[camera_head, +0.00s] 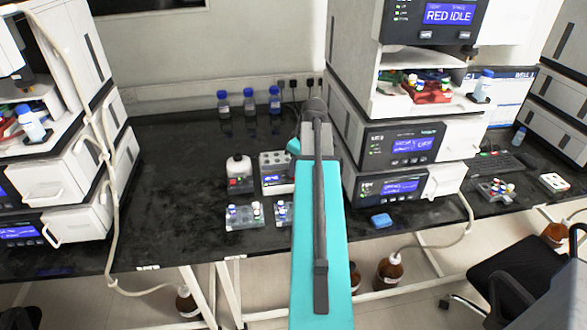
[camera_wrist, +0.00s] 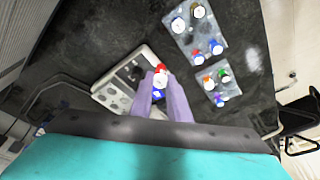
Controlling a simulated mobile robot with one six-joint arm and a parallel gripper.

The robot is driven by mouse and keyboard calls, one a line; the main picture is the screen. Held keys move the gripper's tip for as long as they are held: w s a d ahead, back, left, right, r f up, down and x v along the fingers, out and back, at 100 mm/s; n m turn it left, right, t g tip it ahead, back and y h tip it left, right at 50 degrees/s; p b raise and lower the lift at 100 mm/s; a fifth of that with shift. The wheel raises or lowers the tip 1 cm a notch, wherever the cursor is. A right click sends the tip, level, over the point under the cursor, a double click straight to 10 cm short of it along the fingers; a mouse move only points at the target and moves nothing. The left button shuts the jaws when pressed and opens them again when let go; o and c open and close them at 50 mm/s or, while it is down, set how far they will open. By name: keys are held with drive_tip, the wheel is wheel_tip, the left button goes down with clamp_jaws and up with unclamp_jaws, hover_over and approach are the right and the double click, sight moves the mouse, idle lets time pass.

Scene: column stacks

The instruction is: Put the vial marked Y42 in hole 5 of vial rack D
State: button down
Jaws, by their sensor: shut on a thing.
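In the head view the racks (camera_head: 240,224) and (camera_head: 282,222) stand near the bench front; my arm hides the gripper and held vial.
A white device with a block of holes (camera_wrist: 113,97) lies under and left of the gripper. Next to it in the head view stands a white-topped bottle or mixer (camera_head: 239,166). Blue-capped bottles (camera_head: 249,102) stand at the back. Instrument stacks (camera_head: 400,146) flank the bench; its left part is clear.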

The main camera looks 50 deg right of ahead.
idle(0.3)
drive_tip(key=shift+w+a, duration=0.15)
drive_tip(key=shift+a, duration=0.1)
drive_tip(key=w+a+r, duration=0.2)
drive_tip(key=w+a, duration=0.6)
drive_tip(key=a, duration=0.3)
drive_tip(key=w+a+r, duration=0.1)
drive_tip(key=w+a, duration=0.1)
drive_tip(key=a, duration=1)
drive_tip(key=w+a+r, duration=0.2)
drive_tip(key=a, duration=1.1)
drive_tip(key=w+a+r+m, duration=0.1)
drive_tip(key=w+a, duration=0.1)
drive_tip(key=a, duration=1)
drive_tip(key=shift+w+a+r, duration=0.15)
drive_tip(key=shift+w+a, duration=0.1)
drive_tip(key=shift+a, duration=0.05)
drive_tip(key=shift+d, duration=0.1)
